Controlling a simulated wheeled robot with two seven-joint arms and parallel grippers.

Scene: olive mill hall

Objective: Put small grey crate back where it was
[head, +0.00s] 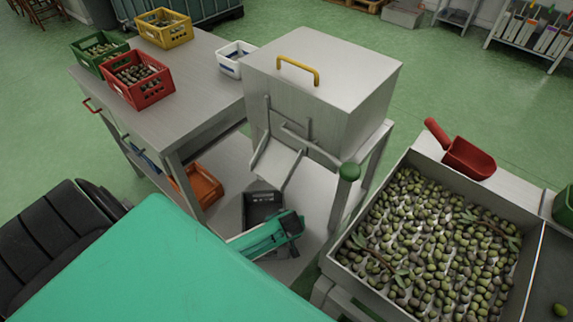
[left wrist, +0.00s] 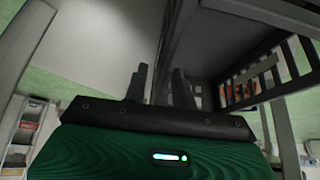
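The small grey crate (head: 263,204) is dark grey and shows in the head view under the chute of the metal mill stand. In the left wrist view its slatted side (left wrist: 262,82) is close, to the right of the fingers. My left gripper (head: 291,225) is at the crate's near right side. In the left wrist view its two dark fingers (left wrist: 160,86) stand a little apart, with what looks like the crate's wall between them. The fingers seem shut on this wall. I cannot tell whether the crate touches the shelf below. My right gripper is not in view.
The lower shelf (head: 225,212) holds an orange crate (head: 205,187) to the left. The stand's leg (head: 342,200) with a green knob is close right of my gripper. The chute (head: 275,163) hangs above. An olive-filled tray (head: 345,262) stands at the right.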

